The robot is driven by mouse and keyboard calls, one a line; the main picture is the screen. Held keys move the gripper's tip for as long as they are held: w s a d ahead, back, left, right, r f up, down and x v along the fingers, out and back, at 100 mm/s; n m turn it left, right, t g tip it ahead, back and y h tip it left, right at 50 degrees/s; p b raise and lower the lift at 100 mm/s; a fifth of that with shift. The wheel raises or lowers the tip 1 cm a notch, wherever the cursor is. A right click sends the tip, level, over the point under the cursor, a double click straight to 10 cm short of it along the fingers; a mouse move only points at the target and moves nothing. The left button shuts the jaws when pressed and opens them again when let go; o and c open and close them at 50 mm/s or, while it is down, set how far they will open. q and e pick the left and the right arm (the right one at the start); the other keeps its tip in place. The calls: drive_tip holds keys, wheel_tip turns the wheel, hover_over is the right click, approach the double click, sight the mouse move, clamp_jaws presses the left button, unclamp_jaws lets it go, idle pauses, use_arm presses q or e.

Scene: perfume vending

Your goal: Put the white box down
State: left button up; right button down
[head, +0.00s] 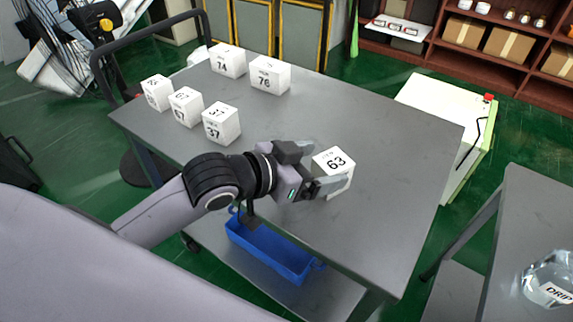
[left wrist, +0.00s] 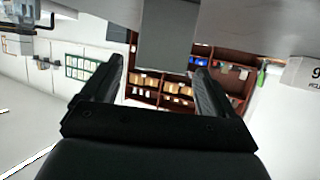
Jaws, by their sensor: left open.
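The white box marked 63 (head: 336,162) is on the grey table (head: 395,150), near its front right part. My left gripper (head: 320,168) is open with its fingers on either side of this box, one beyond it and one on the near side. The near finger hides part of the box's lower face. In the left wrist view the two dark fingers (left wrist: 160,85) stand apart. A plain grey block (left wrist: 167,38) shows between them at the top; I cannot tell for sure that it is the same box. My right gripper is not in view.
Several other numbered white boxes stand on the table, including 37 (head: 221,124), 74 (head: 228,61) and 76 (head: 270,76). A blue bin (head: 270,248) is on the lower shelf. The table's right side is clear. Another grey table (head: 515,215) stands at the right.

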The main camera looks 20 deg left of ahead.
use_arm(q)
drive_tip(key=v, duration=0.8)
drive_tip(key=shift+s+a+f, duration=0.1)
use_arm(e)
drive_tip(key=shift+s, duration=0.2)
